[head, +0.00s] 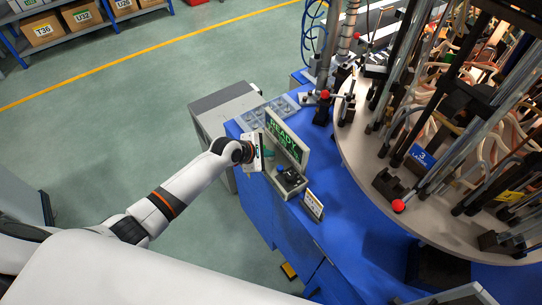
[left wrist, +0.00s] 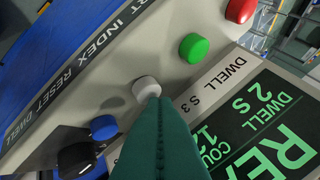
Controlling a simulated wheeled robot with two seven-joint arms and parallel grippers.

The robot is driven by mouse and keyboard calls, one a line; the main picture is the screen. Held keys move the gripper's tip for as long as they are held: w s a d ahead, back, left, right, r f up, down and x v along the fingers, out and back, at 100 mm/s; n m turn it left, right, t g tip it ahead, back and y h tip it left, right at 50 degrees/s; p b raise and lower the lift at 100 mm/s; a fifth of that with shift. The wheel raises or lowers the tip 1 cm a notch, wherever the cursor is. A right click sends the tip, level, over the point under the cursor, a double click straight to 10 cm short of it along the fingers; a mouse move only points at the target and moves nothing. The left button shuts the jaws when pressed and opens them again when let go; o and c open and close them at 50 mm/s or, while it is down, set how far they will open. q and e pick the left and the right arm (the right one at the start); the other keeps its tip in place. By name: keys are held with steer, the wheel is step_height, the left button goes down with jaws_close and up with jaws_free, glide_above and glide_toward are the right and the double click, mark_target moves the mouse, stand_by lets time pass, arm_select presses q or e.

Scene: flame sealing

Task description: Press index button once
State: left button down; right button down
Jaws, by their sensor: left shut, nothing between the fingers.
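The control box (head: 291,183) stands on the blue machine table, with a lit green display (head: 286,136) behind its buttons. In the left wrist view, a row of controls shows a red button (left wrist: 240,10), a green button (left wrist: 194,48), a white button (left wrist: 146,88), a blue button (left wrist: 104,127) and a black knob (left wrist: 76,158). The label strip (left wrist: 66,77) reads INDEX, RESET and DWELL; the white button lines up roughly with INDEX. My left gripper (head: 268,154) is shut and empty. Its teal fingertips (left wrist: 158,102) overlap the white button's edge; I cannot tell whether they touch. My right gripper is out of view.
A large round turntable (head: 362,165) with rods and fixtures stands right of the control box. A small sign (head: 313,205) stands beside the box on the blue table (head: 310,235). A grey cabinet (head: 222,105) stands behind. Open floor (head: 120,110) lies left.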

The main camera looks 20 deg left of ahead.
arm_select(q)
steer(key=shift+f, duration=0.4)
stand_by(0.5)
steer(key=shift+r+p, duration=0.95)
steer(key=shift+p, duration=0.1)
step_height(320, 180, up, 5)
steer(key=p, duration=0.5)
steer(key=shift+p, duration=0.35)
stand_by(0.4)
